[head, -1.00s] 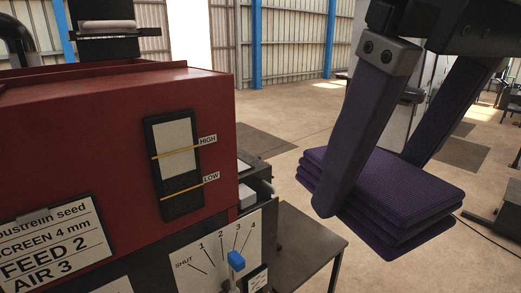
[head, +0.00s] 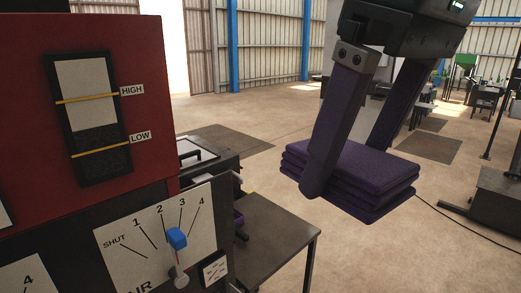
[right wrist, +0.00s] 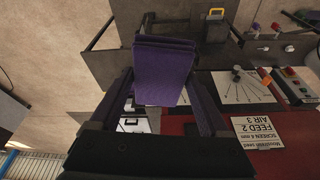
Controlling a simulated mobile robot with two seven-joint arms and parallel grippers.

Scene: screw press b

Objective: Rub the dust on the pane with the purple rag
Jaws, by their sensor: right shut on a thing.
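The purple rag (head: 352,175) is a folded, layered pad. My right gripper (head: 345,170) is shut on it, with one finger on each side, and holds it in the air right of the red machine. The rag also shows in the right wrist view (right wrist: 163,72), between the fingers. The pane (head: 86,82) is a narrow upright window in a black frame on the red machine's face, with yellow HIGH and LOW lines. It is pale above and dark and grainy below; I cannot make out dust apart from this. The rag is well clear of it. My left gripper is not in view.
Below the pane is a white dial plate (head: 140,232) with a blue-tipped lever (head: 177,239) sticking out. A dark table (head: 265,235) stands right of the machine, beneath the rag.

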